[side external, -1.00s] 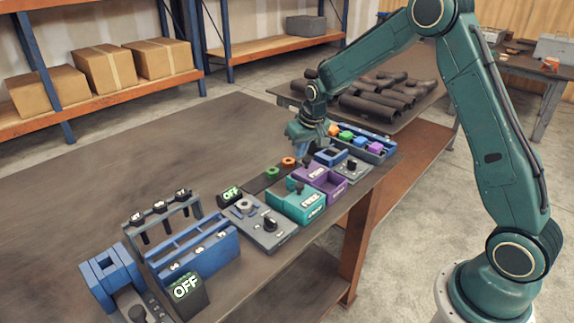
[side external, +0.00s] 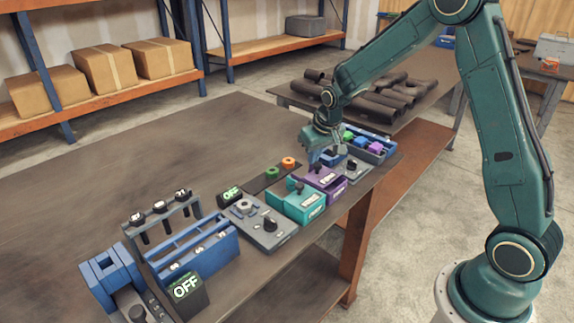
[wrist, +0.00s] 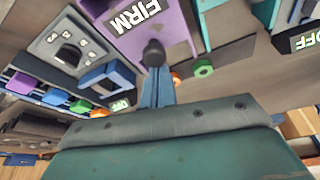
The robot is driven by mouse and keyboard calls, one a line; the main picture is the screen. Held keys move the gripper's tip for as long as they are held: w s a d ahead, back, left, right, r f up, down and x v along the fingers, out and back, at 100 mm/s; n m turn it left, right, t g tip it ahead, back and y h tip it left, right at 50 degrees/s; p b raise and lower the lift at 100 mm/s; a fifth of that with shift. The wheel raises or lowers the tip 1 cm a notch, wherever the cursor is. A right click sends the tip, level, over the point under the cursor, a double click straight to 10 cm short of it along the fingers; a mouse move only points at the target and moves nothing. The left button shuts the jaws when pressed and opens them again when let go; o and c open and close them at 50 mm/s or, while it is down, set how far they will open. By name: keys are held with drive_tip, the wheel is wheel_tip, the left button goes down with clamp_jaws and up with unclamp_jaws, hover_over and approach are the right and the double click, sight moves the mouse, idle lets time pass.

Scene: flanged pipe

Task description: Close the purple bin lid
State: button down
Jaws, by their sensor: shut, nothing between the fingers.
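The purple bin (side external: 333,190) stands in the row along the table's right edge. Its purple lid, labelled FIRM (wrist: 140,17), lies down over the bin, flat or nearly so; I cannot tell whether it is fully seated. A dark round knob (wrist: 153,53) sits at the lid's edge in the wrist view. My gripper (side external: 317,160) is directly above the back part of the lid, pointing down. Its fingers (wrist: 156,88) are shut and empty, close to the knob; whether they touch is unclear.
A teal bin (side external: 298,205) stands close beside the purple one. On the other side are a grey dial box (side external: 352,168) and a blue tray (side external: 376,155) with coloured blocks. Green and orange rings (side external: 288,163) lie behind.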

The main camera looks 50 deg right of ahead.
drive_tip(key=s, duration=0.2)
drive_tip(key=shift+s, duration=0.3)
drive_tip(key=shift+s+f, duration=0.1)
drive_tip(key=shift+s, duration=0.1)
drive_tip(key=shift+w+d, duration=0.5)
drive_tip(key=shift+w, duration=1.65)
wheel_tip(320, 180, up, 10)
hover_over(321, 164)
drive_tip(key=shift+w+f, duration=0.1)
drive_tip(key=shift+w, duration=0.2)
